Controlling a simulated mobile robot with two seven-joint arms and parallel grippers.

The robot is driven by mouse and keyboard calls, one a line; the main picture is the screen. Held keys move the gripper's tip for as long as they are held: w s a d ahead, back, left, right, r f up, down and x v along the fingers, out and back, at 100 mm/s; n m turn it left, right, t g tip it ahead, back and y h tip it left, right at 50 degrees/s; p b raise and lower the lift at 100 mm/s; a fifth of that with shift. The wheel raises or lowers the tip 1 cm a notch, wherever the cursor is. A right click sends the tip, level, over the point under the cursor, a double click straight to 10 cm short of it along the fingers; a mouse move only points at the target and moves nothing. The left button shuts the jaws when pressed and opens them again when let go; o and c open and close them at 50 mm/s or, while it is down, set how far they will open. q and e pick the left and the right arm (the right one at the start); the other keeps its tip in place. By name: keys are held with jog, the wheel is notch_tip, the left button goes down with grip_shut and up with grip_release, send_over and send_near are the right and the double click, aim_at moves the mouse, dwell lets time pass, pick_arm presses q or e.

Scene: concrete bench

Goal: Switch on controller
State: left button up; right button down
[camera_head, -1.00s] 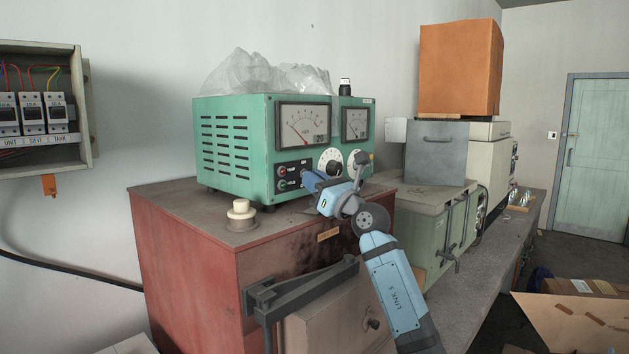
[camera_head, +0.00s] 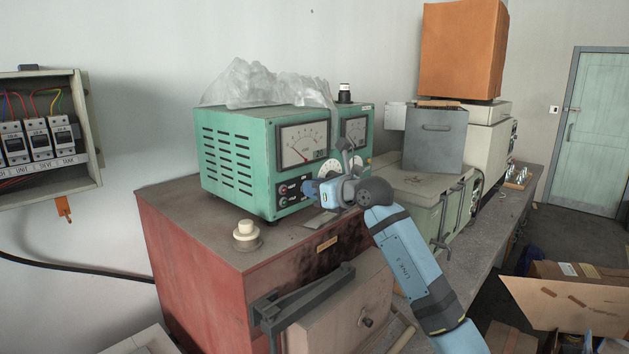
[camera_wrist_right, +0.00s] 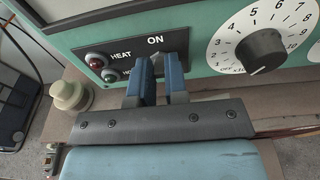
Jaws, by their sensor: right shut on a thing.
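The controller is a green metal box (camera_head: 236,160) with two meters and a white dial, standing on a red cabinet. It also shows in the right wrist view (camera_wrist_right: 203,62). Its black panel (camera_wrist_right: 110,65) carries the words HEAT and ON and two round lamps, one of them red. My right gripper (camera_head: 309,189) is at this panel. In the right wrist view, its two blue fingers (camera_wrist_right: 162,65) are shut on a small grey switch (camera_wrist_right: 157,57) just below ON. The fingers hide much of the switch, so I cannot tell its position. My left gripper is out of view.
The red cabinet (camera_head: 190,245) has a cream knob (camera_head: 246,233) on top and a dark handle in front. Clear plastic (camera_head: 265,82) lies on the controller. A grey-green box (camera_head: 425,185) stands to the right. An open breaker box (camera_head: 45,140) hangs at the left.

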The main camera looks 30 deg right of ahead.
jog(key=shift+r+g, duration=0.3)
jog(key=shift+g, duration=0.5)
jog(key=shift+w+h, duration=0.1)
jog(key=shift+h, duration=0.2)
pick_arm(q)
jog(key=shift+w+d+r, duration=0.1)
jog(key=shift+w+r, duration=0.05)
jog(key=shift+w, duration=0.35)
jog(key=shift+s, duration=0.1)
pick_arm(e)
jog(key=c, duration=1.1)
grip_release()
jog(key=shift+c, duration=0.2)
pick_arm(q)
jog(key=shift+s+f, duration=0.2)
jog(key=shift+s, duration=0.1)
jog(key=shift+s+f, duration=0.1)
